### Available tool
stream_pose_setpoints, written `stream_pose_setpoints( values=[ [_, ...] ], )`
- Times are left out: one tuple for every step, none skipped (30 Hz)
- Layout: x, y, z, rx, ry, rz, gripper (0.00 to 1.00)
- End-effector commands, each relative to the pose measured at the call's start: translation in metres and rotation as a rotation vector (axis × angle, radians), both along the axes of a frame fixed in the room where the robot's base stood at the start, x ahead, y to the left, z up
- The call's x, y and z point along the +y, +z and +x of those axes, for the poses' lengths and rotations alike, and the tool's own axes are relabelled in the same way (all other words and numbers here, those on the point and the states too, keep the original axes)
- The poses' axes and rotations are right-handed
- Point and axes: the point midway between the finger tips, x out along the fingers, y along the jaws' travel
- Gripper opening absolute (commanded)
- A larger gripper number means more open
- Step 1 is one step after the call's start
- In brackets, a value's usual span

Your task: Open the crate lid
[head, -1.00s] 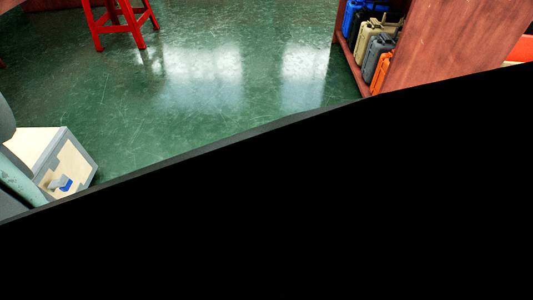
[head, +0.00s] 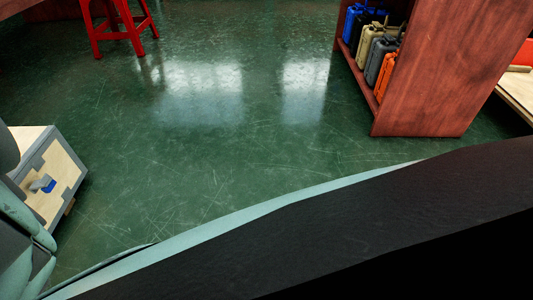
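A pale wooden crate (head: 58,188) with grey edging stands on the green floor at the left edge of the head view. A small grey and blue latch (head: 46,185) shows on the side facing me. The crate's pale top looks closed, but its left part is cut off by the frame and by grey and teal parts, likely of my arm, in front of it. My gripper does not show in this view.
A red-brown shelf (head: 425,85) with several coloured cases (head: 376,50) stands at upper right. A red stool (head: 118,25) stands at upper left. Green floor (head: 230,150) between them is clear. A large dark shape, probably my body, fills the lower right.

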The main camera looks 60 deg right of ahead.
Motion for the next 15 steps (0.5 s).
stream_pose_setpoints(
  values=[
    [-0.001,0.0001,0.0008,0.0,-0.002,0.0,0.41],
    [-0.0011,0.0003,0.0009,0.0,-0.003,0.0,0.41],
    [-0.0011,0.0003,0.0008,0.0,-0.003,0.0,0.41],
    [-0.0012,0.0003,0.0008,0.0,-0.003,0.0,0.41],
    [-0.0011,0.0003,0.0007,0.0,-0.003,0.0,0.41],
    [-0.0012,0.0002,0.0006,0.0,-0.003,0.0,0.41],
    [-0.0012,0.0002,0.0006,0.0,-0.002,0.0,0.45],
    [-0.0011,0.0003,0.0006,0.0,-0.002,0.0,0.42],
    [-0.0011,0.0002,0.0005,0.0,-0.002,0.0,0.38],
    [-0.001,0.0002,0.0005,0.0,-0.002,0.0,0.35],
    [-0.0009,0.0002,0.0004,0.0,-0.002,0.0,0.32],
    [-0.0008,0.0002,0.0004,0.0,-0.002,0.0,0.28],
    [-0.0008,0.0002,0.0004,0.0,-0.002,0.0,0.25],
    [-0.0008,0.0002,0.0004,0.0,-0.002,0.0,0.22],
    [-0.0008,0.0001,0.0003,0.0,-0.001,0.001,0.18]
  ],
)
